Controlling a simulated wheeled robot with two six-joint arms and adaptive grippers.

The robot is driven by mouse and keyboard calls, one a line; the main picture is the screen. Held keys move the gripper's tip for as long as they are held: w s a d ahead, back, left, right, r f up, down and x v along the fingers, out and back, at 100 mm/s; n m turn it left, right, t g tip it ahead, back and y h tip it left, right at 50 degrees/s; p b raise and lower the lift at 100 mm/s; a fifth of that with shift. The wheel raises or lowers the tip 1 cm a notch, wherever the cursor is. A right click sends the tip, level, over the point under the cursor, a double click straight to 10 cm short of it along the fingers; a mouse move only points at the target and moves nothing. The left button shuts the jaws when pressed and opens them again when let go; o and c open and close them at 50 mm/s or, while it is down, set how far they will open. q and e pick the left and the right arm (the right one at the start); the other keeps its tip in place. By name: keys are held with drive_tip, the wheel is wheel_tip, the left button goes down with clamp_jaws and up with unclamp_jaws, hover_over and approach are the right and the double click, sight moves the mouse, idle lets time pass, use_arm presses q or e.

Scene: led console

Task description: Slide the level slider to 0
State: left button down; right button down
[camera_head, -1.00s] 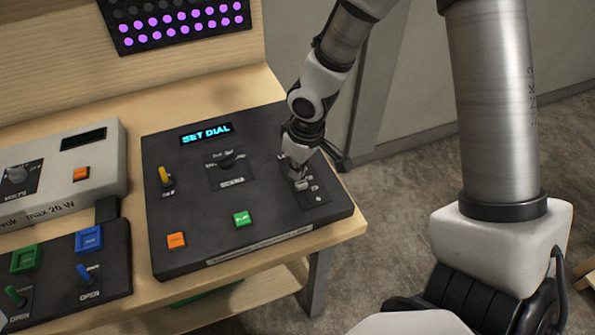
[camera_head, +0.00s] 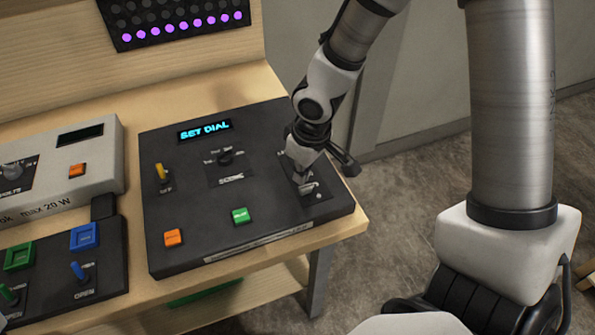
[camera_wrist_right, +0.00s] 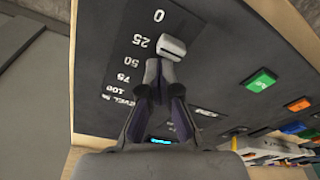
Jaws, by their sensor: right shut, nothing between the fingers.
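The level slider has a light grey knob (camera_wrist_right: 173,47) in the right wrist view, roughly beside the 25 mark and short of the 0 mark (camera_wrist_right: 159,15). It also shows small in the head view (camera_head: 307,187), at the right of the black console (camera_head: 260,145). My right gripper (camera_wrist_right: 161,72) is shut and empty, with its fingertips at the knob's side facing the higher numbers. I cannot tell whether they touch it. In the head view the right gripper (camera_head: 301,177) comes down over the slider panel and hides part of its scale. My left gripper is out of view.
The console's display (camera_head: 205,130) reads SET DIAL. An LED panel (camera_head: 175,20) shows one lit purple row. Other control boxes stand left.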

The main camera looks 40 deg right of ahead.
drive_tip(key=shift+s+a+b, duration=0.2)
drive_tip(key=shift+s+b, duration=0.3)
drive_tip(key=shift+s, duration=0.25)
drive_tip(key=shift+r, duration=0.1)
drive_tip(key=shift+w+d+r+p, duration=0.1)
drive_tip(key=shift+w+r+p, duration=0.25)
drive_tip(key=shift+p, duration=0.3)
drive_tip(key=shift+w+r, duration=0.1)
drive_tip(key=shift+w, duration=0.15)
wheel_tip(320, 180, up, 7)
drive_tip(key=p, duration=0.6)
drive_tip(key=shift+p, duration=0.35)
